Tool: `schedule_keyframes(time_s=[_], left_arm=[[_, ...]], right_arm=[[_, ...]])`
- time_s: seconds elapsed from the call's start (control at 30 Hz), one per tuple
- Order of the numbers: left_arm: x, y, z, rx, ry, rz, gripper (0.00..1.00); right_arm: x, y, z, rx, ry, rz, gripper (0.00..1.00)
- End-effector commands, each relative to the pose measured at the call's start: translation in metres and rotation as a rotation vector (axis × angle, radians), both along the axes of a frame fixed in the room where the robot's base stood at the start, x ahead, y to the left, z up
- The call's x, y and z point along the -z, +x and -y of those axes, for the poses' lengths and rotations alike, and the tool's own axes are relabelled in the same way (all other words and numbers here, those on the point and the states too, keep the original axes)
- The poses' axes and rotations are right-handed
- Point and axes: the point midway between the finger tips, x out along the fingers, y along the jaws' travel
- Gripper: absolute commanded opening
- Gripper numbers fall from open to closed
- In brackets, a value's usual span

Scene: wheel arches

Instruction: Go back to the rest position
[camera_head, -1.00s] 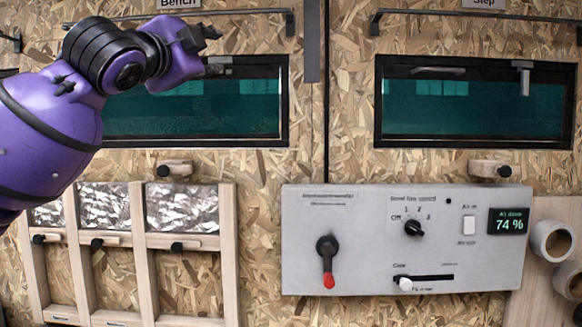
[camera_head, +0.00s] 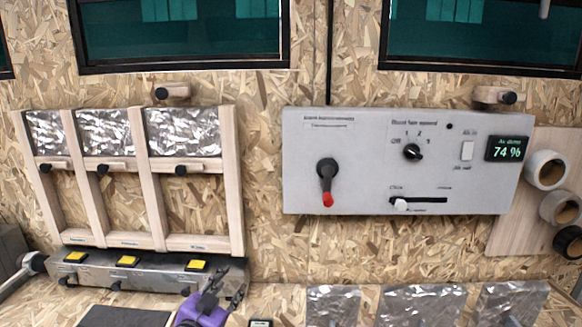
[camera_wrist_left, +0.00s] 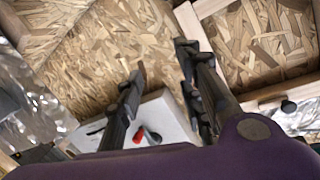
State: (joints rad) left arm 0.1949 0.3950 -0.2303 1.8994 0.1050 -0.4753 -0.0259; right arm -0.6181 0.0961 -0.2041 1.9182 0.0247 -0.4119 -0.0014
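My left gripper (camera_head: 212,292) is at the bottom of the head view, in front of the right end of a metal box with yellow buttons. Its purple body is partly cut off by the frame's lower edge. In the left wrist view its two dark fingers (camera_wrist_left: 160,85) stand apart with nothing between them. Beyond them show chipboard and, farther off, the light control panel (camera_wrist_left: 165,118) with its red-tipped lever. My right gripper is not in view.
The grey control panel (camera_head: 370,190) is on the chipboard wall. A wooden frame with foil-covered panes (camera_head: 188,130) stands above the metal box (camera_head: 140,275). Foil sheets (camera_head: 420,305) lie at the bottom right. Tape rolls (camera_head: 546,170) hang at the right.

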Motion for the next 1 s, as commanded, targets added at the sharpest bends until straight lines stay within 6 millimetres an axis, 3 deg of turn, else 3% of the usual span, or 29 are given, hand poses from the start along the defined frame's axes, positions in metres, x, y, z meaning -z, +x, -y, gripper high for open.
schedule_keyframes(time_s=[0.03,0.2,0.4,0.5,0.6,0.7,0.8,1.0], left_arm=[[0.037,-0.025,-0.004,-0.026,-0.032,-0.055,0.34],[0.135,-0.110,-0.016,-0.114,-0.110,-0.216,0.34],[0.229,-0.228,-0.028,-0.234,-0.172,-0.429,0.34],[0.261,-0.283,-0.031,-0.290,-0.199,-0.524,0.34],[0.281,-0.324,-0.033,-0.329,-0.213,-0.592,0.34],[0.292,-0.350,-0.036,-0.350,-0.216,-0.632,0.34],[0.296,-0.361,-0.037,-0.357,-0.213,-0.649,0.34],[0.297,-0.362,-0.038,-0.356,-0.213,-0.651,0.34]], right_arm=[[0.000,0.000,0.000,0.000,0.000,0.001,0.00],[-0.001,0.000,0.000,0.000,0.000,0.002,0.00],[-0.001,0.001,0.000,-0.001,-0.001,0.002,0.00],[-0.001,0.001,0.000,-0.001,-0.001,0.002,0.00],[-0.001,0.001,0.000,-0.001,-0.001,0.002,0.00],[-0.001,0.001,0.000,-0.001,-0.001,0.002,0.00],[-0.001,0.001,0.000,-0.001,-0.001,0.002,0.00],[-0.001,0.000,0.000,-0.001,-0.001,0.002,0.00]])
